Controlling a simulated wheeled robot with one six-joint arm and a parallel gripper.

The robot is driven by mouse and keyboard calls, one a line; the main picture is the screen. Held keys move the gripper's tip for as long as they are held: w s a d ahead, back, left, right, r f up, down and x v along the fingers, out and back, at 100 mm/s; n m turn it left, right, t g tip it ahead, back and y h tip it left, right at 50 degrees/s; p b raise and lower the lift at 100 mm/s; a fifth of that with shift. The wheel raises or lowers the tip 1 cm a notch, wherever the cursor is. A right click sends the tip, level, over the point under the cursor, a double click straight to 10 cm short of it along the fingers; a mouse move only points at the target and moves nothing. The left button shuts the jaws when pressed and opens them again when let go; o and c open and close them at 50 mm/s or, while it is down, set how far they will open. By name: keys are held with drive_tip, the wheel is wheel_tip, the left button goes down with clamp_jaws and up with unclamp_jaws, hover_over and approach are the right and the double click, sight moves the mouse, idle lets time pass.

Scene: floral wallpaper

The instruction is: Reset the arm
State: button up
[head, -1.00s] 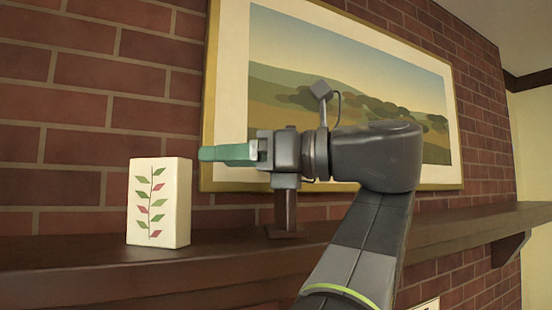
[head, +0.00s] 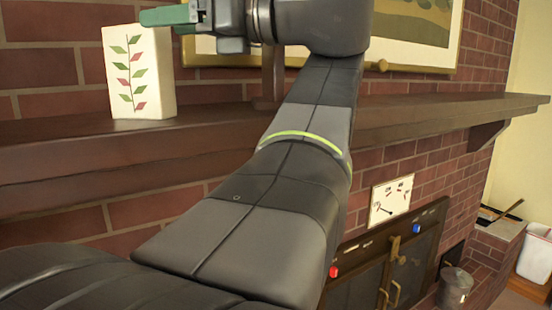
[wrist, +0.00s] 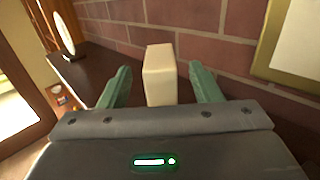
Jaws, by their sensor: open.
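My gripper (head: 170,16) is at the top left of the head view, its green fingers pointing left beside the upper part of a white box. In the wrist view, my gripper (wrist: 158,88) has its two green fingers spread apart with nothing held. The white box (head: 141,72), with a red and green leaf pattern, stands upright on the dark wooden mantel shelf (head: 60,150). In the wrist view the box (wrist: 158,75) shows plain and pale beyond the gap between the fingers. My arm crosses the middle of the head view and hides part of the shelf.
A framed landscape picture (head: 420,28) hangs on the brick wall behind my arm. Below the shelf are a white dial plate (head: 391,200) and a dark fireplace front with handles (head: 394,250). A metal bin (head: 455,287) stands at the lower right. A round white object (wrist: 64,35) stands farther along the shelf.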

sight(138, 26)
drive_tip(key=shift+p+x, duration=0.85)
drive_tip(key=shift+x, duration=2.65)
drive_tip(key=shift+d, duration=0.1)
drive_tip(key=shift+b+v, duration=1.65)
drive_tip(key=shift+v, duration=4.2)
drive_tip(key=shift+p+x, duration=1.65)
drive_tip(key=shift+x, duration=4)
wheel_tip(138, 26, up, 18)
drive_tip(key=p, duration=0.2)
drive_tip(key=shift+a, duration=0.25)
